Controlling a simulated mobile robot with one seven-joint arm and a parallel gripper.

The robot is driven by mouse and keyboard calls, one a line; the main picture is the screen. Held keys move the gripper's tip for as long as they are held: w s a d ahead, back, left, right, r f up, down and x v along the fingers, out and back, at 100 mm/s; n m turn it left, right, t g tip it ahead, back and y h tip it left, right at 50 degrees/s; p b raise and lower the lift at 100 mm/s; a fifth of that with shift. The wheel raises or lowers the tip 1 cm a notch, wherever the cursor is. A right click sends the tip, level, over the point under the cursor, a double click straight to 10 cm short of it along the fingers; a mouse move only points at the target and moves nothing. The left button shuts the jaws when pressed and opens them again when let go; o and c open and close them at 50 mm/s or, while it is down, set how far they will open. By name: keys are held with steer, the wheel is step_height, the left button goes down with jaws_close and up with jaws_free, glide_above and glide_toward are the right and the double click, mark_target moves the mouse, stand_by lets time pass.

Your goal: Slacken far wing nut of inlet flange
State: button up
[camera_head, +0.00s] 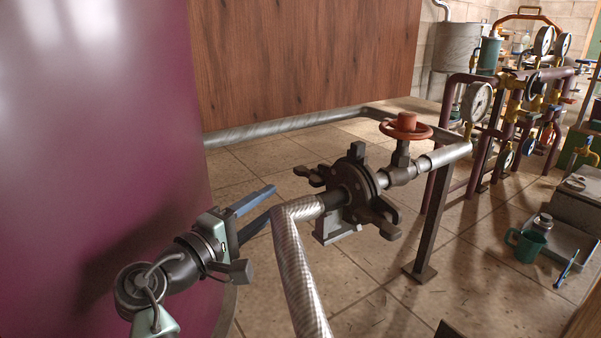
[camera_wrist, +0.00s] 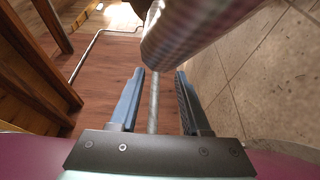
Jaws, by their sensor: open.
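The dark inlet flange (camera_head: 357,190) sits on the pipe line in the middle of the head view. Dark wing nuts stick out around it: one at the top (camera_head: 357,151), one at the left (camera_head: 309,175) and one at the lower right (camera_head: 386,222). I cannot tell for certain which is the far one. My gripper (camera_head: 272,200) is open and empty, left of the flange and apart from it, with its blue fingers pointing right beside the bend of the braided pipe (camera_head: 300,265). In the wrist view the fingers (camera_wrist: 160,72) have nothing between them.
The braided pipe (camera_wrist: 205,30) crosses close above the fingers in the wrist view. A red handwheel valve (camera_head: 406,127) stands right of the flange. A large purple vessel (camera_head: 90,120) fills the left. A dark post (camera_head: 433,220) supports the line. A green mug (camera_head: 525,245) is at the right.

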mark_target(304, 179)
steer(key=b+x, duration=0.1)
steer(key=x, duration=1)
steer(key=shift+b, duration=0.4)
jaws_close()
